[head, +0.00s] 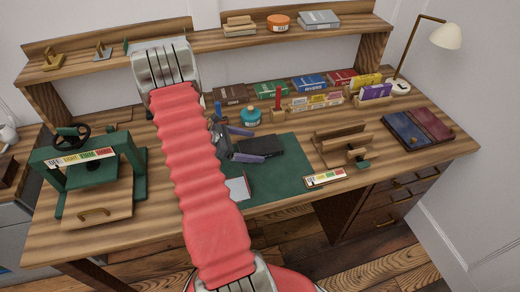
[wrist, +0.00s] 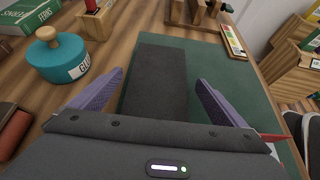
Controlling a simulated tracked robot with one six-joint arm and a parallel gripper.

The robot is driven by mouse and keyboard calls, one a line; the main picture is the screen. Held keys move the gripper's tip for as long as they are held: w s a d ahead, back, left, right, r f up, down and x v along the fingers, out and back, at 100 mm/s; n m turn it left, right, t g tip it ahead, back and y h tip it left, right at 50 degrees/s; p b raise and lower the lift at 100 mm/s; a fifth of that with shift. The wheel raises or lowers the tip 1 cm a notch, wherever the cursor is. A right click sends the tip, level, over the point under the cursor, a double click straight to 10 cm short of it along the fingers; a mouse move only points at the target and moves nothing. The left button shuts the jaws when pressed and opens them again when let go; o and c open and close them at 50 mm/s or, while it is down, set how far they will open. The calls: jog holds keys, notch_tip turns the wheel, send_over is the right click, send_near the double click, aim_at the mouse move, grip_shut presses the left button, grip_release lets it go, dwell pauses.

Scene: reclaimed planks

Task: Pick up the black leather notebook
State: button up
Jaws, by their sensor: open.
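The black leather notebook (head: 262,147) lies on the green mat (head: 292,178) in the middle of the desk. In the wrist view the notebook (wrist: 158,82) shows as a dark slab between and beyond my fingers, its near end hidden by my gripper body. My gripper (wrist: 160,85) is open, with one purple finger to each side of the notebook. In the head view my gripper (head: 246,148) is at the notebook's left part, partly hidden by my arm. I cannot tell how high the fingers are above the mat.
A teal glue pot (head: 251,116) stands behind the notebook. A wooden press (head: 342,142) stands to the right, and a white-paged booklet (head: 237,188) lies in front. A green press (head: 90,165) is at the left. The mat's right part is clear.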

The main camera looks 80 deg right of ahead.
aim_at(256, 147)
jog(key=shift+x, duration=1.05)
jog(key=c, duration=1.3)
jog(key=shift+r, duration=0.1)
notch_tip(256, 147, up, 10)
jog(key=shift+f, duration=0.1)
